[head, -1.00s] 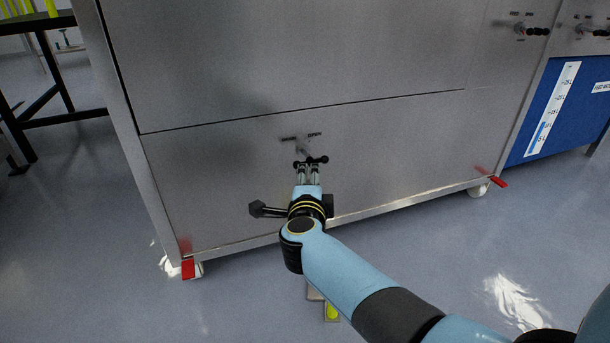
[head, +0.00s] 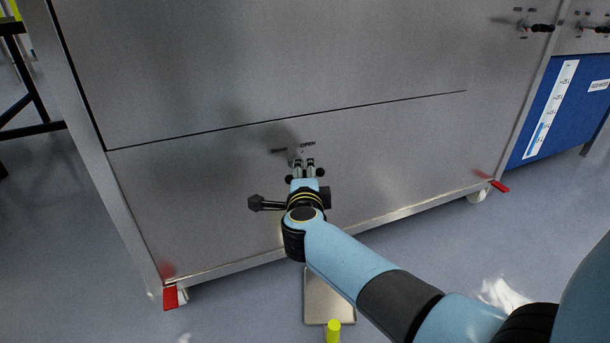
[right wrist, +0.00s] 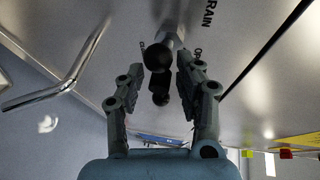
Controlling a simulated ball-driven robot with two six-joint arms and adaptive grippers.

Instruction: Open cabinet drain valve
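The cabinet (head: 400,145) is a brushed-metal box on castors. Its drain valve handle (head: 320,172) is low on the front panel, a short bar with black ball ends under small labels, one reading OPEN. My right gripper (head: 304,164) is at the valve, its fingers covering the middle of the handle. In the right wrist view the handle (right wrist: 158,58) lies between the two spread fingers of the right gripper (right wrist: 158,75), with gaps visible; whether either finger touches it I cannot tell. The labels are partly hidden there. My left gripper is in no view.
A castor with a red tab (head: 170,298) is at the lower left. A flat plate (head: 328,300) and a yellow-green cylinder (head: 333,331) are below my arm.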

